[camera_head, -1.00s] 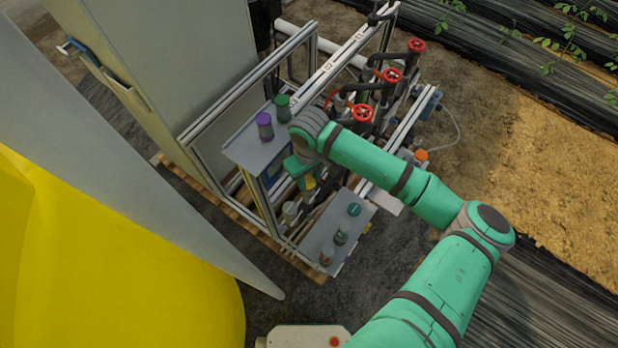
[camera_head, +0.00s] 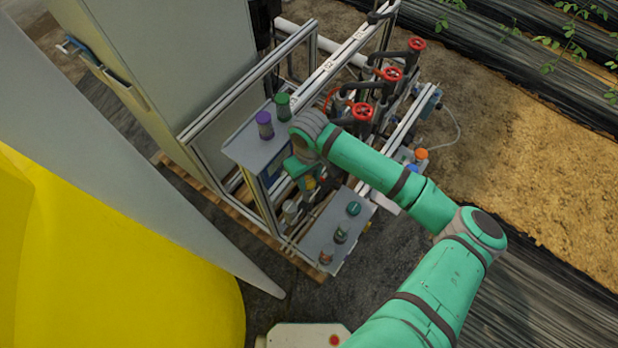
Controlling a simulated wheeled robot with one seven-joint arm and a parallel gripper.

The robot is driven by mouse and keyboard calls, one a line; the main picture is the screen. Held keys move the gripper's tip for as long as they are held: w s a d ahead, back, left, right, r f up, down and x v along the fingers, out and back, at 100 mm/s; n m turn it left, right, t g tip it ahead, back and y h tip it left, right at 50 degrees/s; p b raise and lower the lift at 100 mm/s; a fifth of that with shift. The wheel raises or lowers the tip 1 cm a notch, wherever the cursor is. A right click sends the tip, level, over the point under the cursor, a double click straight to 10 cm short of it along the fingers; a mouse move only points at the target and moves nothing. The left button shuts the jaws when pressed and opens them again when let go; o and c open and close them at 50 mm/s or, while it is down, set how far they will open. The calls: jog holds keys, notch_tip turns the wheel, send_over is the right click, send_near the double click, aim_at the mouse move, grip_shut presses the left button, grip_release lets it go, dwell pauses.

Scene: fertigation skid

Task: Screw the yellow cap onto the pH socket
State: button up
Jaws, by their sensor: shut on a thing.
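My gripper (camera_head: 309,186) points down between the upper grey shelf and the lower grey shelf of the skid. It is shut on the yellow cap (camera_head: 310,182), of which only a small yellow patch shows. My wrist and forearm cover much of this area from above. I cannot pick out the pH socket, and I cannot tell whether the cap touches it.
The upper shelf (camera_head: 243,150) carries a purple-capped bottle (camera_head: 264,124) and a green-capped bottle (camera_head: 282,106). The lower shelf (camera_head: 322,236) holds several small items, among them a green-topped one (camera_head: 353,208). Red valve handwheels (camera_head: 362,111) and pipes stand behind my forearm.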

jog(key=shift+d+f, duration=0.1)
jog(key=shift+f, duration=0.2)
dwell(0.6)
jog(key=o, duration=0.5)
jog(key=shift+c, duration=0.2)
jog(key=shift+o, duration=0.2)
jog(key=shift+f, duration=0.25)
jog(key=c, duration=0.6)
jog(key=shift+s+a+m, duration=0.1)
jog(key=shift+a+m, duration=0.15)
jog(key=shift+m, duration=0.75)
jog(key=shift+c, duration=0.2)
jog(key=shift+d+m, duration=0.1)
jog(key=shift+m, duration=0.4)
